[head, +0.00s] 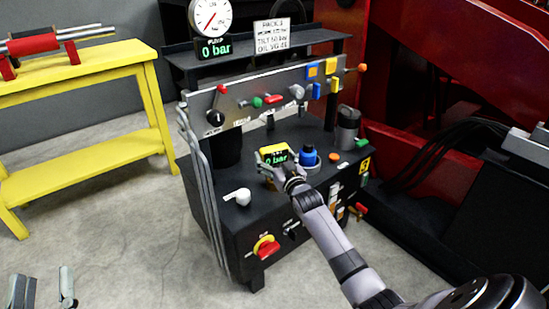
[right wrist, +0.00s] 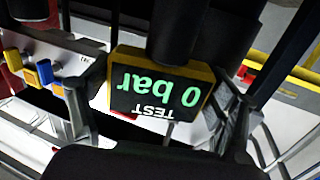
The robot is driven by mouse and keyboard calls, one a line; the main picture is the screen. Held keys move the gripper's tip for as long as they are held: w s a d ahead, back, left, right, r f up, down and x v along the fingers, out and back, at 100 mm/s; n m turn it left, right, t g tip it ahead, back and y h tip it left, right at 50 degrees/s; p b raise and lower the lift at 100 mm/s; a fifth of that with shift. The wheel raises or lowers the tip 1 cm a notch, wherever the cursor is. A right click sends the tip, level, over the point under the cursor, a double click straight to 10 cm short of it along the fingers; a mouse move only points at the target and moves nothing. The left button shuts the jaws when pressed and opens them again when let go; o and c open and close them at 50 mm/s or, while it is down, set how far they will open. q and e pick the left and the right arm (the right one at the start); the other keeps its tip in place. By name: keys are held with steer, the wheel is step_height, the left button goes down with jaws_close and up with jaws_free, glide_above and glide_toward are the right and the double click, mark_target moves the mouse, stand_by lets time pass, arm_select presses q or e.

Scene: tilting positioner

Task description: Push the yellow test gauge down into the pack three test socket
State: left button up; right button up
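The yellow test gauge (head: 275,150) is over the deck of the black power pack (head: 225,225), with its green display reading 0 bar. In the right wrist view the gauge (right wrist: 160,88) fills the space between my finger pads, display facing the camera. My right gripper (head: 276,160) reaches in from the lower right and appears shut on the gauge's sides. The test socket is hidden under the gauge and hand, so I cannot tell whether the gauge is seated. My left gripper (head: 43,290) is at the lower left corner, fingers apart and empty.
A blue cap (head: 308,155) stands close right of the gauge. A white handle (head: 238,197) lies to its left. A panel with levers (head: 270,98) rises behind, beneath a dial (head: 211,16). A yellow bench (head: 85,160) stands left. Floor between is clear.

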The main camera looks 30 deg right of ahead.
steer(key=o, duration=0.3)
steer(key=shift+o, duration=0.2)
steer(key=shift+s+f, duration=0.15)
steer(key=shift+f, duration=0.05)
steer(key=s+a, duration=0.2)
steer(key=s, duration=0.9)
steer(key=shift+s+r, duration=0.15)
steer(key=shift+s, duration=0.15)
steer(key=shift+a, duration=0.1)
